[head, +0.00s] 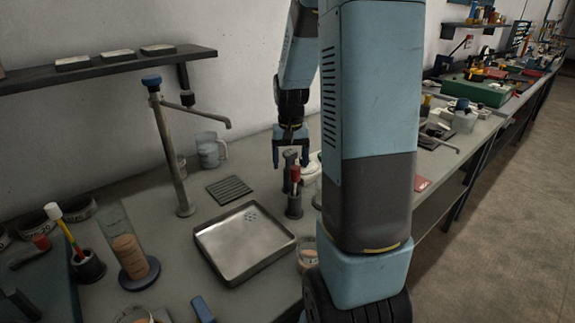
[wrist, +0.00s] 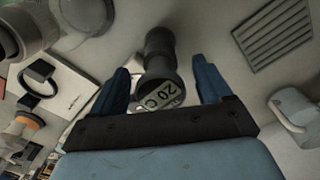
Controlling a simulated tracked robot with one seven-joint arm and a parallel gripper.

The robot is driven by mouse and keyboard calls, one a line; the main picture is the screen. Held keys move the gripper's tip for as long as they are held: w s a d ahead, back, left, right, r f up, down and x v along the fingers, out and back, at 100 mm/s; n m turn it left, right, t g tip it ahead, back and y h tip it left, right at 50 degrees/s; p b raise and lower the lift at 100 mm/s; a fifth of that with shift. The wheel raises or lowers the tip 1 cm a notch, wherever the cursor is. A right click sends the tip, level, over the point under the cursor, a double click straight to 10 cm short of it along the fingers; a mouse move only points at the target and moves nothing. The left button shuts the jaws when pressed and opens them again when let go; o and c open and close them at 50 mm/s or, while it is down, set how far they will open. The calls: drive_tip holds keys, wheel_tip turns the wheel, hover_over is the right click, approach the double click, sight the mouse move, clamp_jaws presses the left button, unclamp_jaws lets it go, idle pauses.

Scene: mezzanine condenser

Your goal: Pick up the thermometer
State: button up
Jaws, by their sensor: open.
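The thermometer (wrist: 158,92), a dark upright piece with a round head and a "20 C" display, stands between my gripper's fingers in the wrist view. My gripper (wrist: 160,68) is open, with one blue finger on each side of it and visible gaps. In the head view my gripper (head: 290,161) points down over the bench, just above a small dark stand (head: 294,207) with a red part (head: 295,174). The thermometer is hard to tell from the dark shapes there.
A metal tray (head: 240,275) lies in front, with a ribbed dark mat (head: 229,190) behind it. A tap post (head: 172,160) and a clear mug (head: 209,152) stand to the left. A shelf (head: 100,70) runs along the wall. A thick grey round piece (wrist: 30,28) is close at the wrist view's upper left.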

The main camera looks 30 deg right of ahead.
drive_tip(key=shift+f, duration=0.45)
drive_tip(key=c, duration=1.2)
